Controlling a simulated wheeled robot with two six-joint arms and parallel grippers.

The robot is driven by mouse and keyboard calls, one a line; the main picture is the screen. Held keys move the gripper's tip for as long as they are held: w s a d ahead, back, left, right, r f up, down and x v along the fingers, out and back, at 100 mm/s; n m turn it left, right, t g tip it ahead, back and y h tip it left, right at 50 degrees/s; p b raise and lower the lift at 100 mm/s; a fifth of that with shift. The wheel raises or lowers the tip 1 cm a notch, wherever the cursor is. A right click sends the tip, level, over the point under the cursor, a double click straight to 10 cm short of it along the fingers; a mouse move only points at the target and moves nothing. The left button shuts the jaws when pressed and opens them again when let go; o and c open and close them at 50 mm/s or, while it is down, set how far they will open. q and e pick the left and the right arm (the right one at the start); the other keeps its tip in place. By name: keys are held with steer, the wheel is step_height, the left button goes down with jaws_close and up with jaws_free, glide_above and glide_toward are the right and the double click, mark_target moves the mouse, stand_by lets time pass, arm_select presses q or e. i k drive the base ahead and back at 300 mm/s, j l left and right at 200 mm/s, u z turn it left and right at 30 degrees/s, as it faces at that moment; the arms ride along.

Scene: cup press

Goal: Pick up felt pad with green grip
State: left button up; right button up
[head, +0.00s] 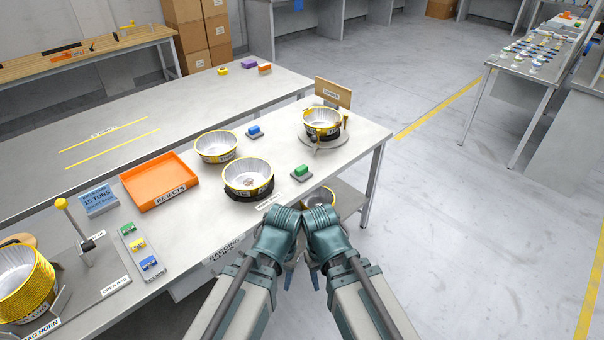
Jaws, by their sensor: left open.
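A felt pad with a green grip (302,172) lies on the table to the right of a yellow-rimmed tub. The pad is grey and flat, with a green block on top. My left gripper (289,272) is below it in the picture, at the table's front edge. It is open, apart from the pad, and mostly hidden by its own wrist. My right gripper (315,278) hangs beside it, past the table edge; its fingers are too hidden to tell their opening.
Silver tubs with yellow rims (248,178) (216,146) stand left of the pad. Another tub (322,122) sits on a round stand behind it. A blue-grip pad (255,132) lies further back. An orange rejects tray (160,182) is at left. The table between the pad and its right edge is clear.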

mark_target(301, 172)
steer(key=i+l+u, duration=0.15)
steer(key=i+l, duration=0.15)
steer(key=i+l+u, duration=0.35)
steer(key=i+l, duration=0.15)
steer(key=l, duration=0.15)
steer(key=i+l+u, duration=0.2)
steer(key=l, duration=0.2)
steer(key=i+l+u, duration=0.15)
steer(key=l, duration=0.25)
